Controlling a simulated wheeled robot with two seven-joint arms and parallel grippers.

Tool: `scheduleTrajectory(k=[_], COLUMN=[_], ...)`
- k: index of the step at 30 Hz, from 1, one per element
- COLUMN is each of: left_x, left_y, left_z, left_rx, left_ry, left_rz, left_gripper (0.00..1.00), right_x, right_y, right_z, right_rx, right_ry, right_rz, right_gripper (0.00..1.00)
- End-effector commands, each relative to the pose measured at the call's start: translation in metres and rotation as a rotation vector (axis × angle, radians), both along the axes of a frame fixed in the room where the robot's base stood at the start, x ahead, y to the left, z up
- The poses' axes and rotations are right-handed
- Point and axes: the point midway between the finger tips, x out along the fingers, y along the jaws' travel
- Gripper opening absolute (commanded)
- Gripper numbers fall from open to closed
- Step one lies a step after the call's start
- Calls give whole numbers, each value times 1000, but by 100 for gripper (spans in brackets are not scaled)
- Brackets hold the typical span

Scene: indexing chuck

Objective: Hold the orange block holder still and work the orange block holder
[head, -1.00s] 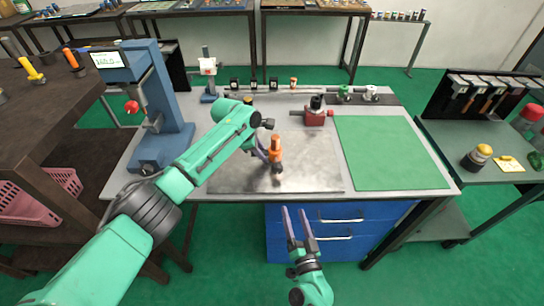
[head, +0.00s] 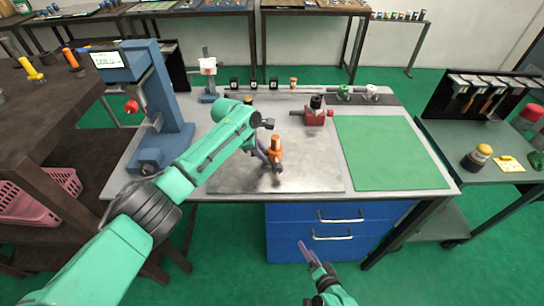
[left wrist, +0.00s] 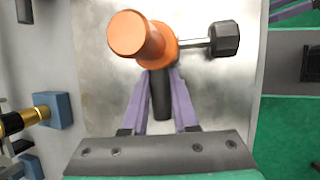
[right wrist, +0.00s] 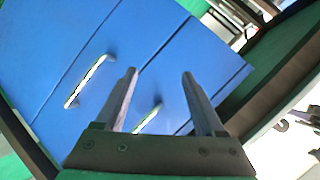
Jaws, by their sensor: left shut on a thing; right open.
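The orange block holder (head: 275,147) stands upright on the grey metal plate of the bench. In the left wrist view the orange block holder (left wrist: 140,38) shows a round orange top, a dark knob on a metal stem to its right, and a dark handle toward my fingers. My left gripper (head: 266,156) is at its left side; in the left wrist view its purple fingers (left wrist: 162,95) are shut on the dark handle. My right gripper (head: 306,254) is empty in front of the blue drawers, below the bench top. In the right wrist view its fingers (right wrist: 160,78) are apart.
A red vise-like block (head: 314,117) stands behind and right of the holder. A green mat (head: 388,152) covers the bench's right side. A blue measuring stand (head: 160,110) is at the left. Blue drawers (head: 335,230) are under the bench, facing my right gripper.

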Motion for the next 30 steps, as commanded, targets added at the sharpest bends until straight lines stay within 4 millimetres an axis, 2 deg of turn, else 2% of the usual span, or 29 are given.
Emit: scheduleTrajectory(k=[5,8,11,15,18,21,24,30], left_x=[0,0,0,0,0,0,0,0], left_y=[0,0,0,-1,0,0,0,0], left_z=[1,1,1,1,0,0,0,1], left_rx=[-1,-1,-2,-2,-1,-1,-1,-1], left_ry=[-1,-1,-1,-1,-1,-1,-1,-1], left_rz=[0,0,-1,0,0,0,0,0], left_gripper=[0,0,0,0,0,0,0,0], right_x=[2,11,23,34,33,30,28,46], right_y=[3,14,35,64,78,86,89,91], right_z=[5,26,70,147,195,228,243,245], right_rx=[29,179,489,1094,1508,1813,1963,1990], right_ry=[-8,-27,-54,-46,0,57,93,98], right_rz=[-14,-81,-203,-387,-485,-549,-581,-585], right_gripper=[72,72,72,72,72,72,72,72])
